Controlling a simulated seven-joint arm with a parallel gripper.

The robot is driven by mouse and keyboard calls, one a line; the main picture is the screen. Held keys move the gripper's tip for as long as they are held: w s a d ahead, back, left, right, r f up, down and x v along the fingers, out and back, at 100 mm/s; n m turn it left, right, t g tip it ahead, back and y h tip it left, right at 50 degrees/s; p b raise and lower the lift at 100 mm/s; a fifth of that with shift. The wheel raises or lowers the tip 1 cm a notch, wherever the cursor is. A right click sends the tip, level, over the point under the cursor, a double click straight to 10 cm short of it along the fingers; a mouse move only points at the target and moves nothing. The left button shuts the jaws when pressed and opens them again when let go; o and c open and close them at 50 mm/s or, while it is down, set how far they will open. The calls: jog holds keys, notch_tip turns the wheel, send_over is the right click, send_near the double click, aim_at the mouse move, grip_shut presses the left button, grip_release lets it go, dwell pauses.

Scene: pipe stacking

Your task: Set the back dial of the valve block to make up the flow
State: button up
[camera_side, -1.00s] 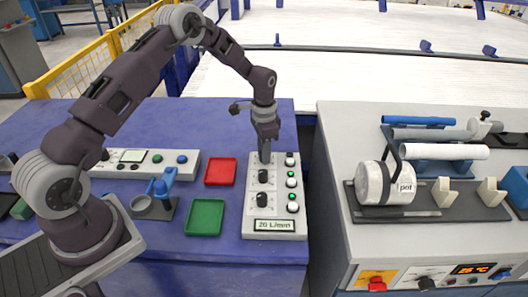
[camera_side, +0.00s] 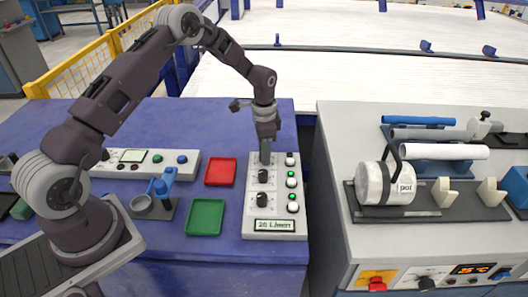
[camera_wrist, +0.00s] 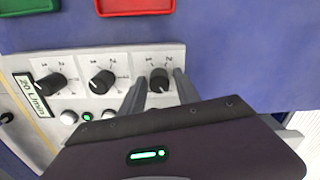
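The valve block (camera_side: 257,212) is a pale panel with a column of three black dials and a display reading about 20 L/min, its digits small. Lit and unlit round buttons run beside the dials. In the wrist view the back dial (camera_wrist: 159,80) sits between the two fingers of my gripper (camera_wrist: 160,77), with a narrow gap seen on each side. The middle dial (camera_side: 263,176) and front dial (camera_side: 262,200) stand free.
A red tray (camera_side: 220,172) and a green tray (camera_side: 205,217) lie left of the block. A blue-handled device (camera_side: 162,185) and another control panel (camera_side: 180,163) stand further left.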

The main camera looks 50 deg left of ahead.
jog(key=shift+o, duration=0.2)
notch_tip(320, 180, up, 7)
dwell(0.4)
jog(key=s+d+r+n+t, duration=0.1)
jog(key=s+d+r+n, duration=0.15)
jog(key=s+r, duration=0.6)
jog(key=s+d+r+n+t, duration=0.15)
jog(key=s+d+r, duration=0.3)
jog(key=r, duration=0.75)
jog(key=s+d+r+n+t, duration=0.1)
jog(key=s, duration=0.9)
jog(key=s+d+n+t, duration=0.1)
jog(key=s+d+t, duration=0.1)
jog(key=s, duration=0.8)
jog(key=shift+s+r+n, duration=0.35)
jog(key=shift+n, duration=0.05)
